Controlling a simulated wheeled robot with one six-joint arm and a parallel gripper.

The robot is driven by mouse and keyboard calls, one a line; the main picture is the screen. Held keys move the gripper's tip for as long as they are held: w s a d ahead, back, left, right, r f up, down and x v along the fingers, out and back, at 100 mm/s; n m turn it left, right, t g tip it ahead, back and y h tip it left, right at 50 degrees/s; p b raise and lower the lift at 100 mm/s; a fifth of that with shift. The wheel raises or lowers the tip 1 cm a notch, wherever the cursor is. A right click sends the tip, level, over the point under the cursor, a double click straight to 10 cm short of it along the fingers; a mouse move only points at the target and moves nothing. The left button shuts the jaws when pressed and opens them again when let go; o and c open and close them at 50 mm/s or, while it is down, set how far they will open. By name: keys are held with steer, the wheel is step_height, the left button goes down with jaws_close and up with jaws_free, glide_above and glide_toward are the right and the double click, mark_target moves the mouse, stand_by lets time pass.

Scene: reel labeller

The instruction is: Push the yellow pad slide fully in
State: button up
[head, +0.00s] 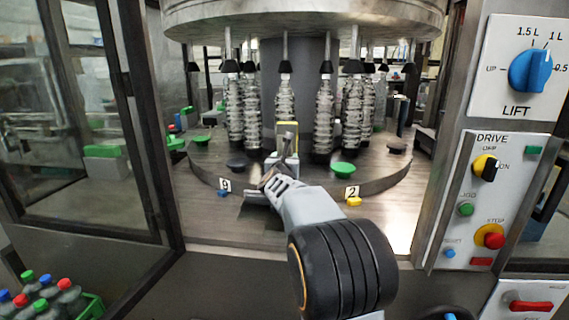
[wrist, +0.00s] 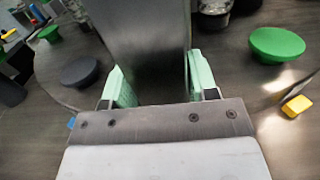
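A small yellow tab (head: 354,201) sits at the turntable's front edge below the "2" label. It also shows at the right of the wrist view (wrist: 298,106), to the right of my gripper. A grey block with a yellow top part (head: 288,130) stands in the middle of the turntable, partly behind my gripper; I cannot tell which yellow part is the pad slide. My gripper (head: 275,172) is in front of that block. In the wrist view its pale green fingers (wrist: 160,85) are apart, with a dark grey upright face (wrist: 145,45) ahead of them. Contact is unclear.
Green knobs (head: 343,169) and dark knobs (head: 237,164) stand on the turntable (head: 385,180). Several clear bottles (head: 324,115) hang around it. A blue tab (head: 223,193) is below the "9" label. Door frame is left, control panel (head: 480,200) right.

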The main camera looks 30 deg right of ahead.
steer(key=o, duration=0.3)
steer(key=shift+f, duration=0.1)
steer(key=b+v, duration=0.2)
steer(key=v, duration=1.1)
steer(key=shift+s+a, duration=0.25)
steer(key=shift+s, duration=0.05)
